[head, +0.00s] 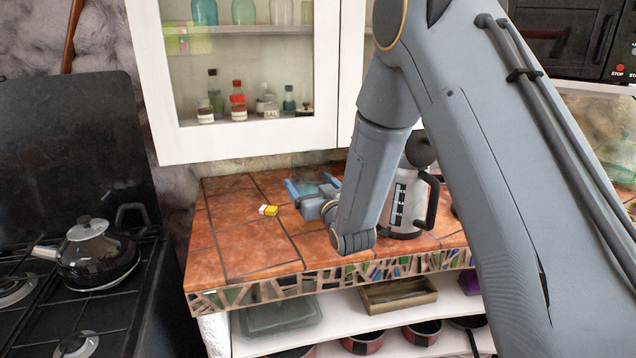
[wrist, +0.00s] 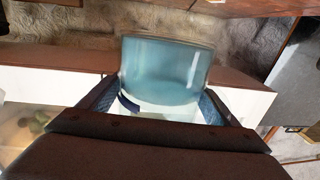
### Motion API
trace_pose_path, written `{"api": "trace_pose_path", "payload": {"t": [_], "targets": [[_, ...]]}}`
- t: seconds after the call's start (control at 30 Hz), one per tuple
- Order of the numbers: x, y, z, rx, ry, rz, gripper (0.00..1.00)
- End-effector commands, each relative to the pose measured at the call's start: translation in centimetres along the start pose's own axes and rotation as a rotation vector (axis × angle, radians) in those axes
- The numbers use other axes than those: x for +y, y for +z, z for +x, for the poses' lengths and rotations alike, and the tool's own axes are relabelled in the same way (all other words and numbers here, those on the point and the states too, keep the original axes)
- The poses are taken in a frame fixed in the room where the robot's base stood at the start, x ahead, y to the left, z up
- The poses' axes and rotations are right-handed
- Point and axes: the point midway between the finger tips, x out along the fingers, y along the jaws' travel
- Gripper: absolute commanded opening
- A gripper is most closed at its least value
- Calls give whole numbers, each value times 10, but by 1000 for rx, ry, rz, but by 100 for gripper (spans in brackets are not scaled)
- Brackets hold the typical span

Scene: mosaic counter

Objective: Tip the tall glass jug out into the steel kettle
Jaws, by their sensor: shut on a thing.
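My gripper (head: 311,184) is over the back left part of the tiled counter, shut on the tall glass jug. In the wrist view the jug (wrist: 165,70) is a clear blue-green glass vessel between the two fingers. In the head view it is faint, and its tilt and contents cannot be made out. A pale kettle (head: 403,198) with a black handle and a level gauge stands upright on the counter, right of my gripper and partly behind my arm. A shiny kettle (head: 92,252) with a dark handle sits on the stove at the left. I cannot tell which is the steel kettle.
A glass-fronted wall cabinet (head: 160,140) hangs above. The counter's front left is clear. Shelves below hold a wooden tray (head: 398,296) and several pots.

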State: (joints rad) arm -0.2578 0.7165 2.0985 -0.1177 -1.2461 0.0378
Motion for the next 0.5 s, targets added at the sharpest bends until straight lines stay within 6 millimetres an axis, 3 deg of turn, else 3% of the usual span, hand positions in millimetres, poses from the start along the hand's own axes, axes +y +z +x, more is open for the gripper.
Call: {"api": "trace_pose_path", "payload": {"t": [0.27,0.5], "targets": [[12,-17,11,9,53,-1,31],[63,-66,38,11,283,3,31]]}}
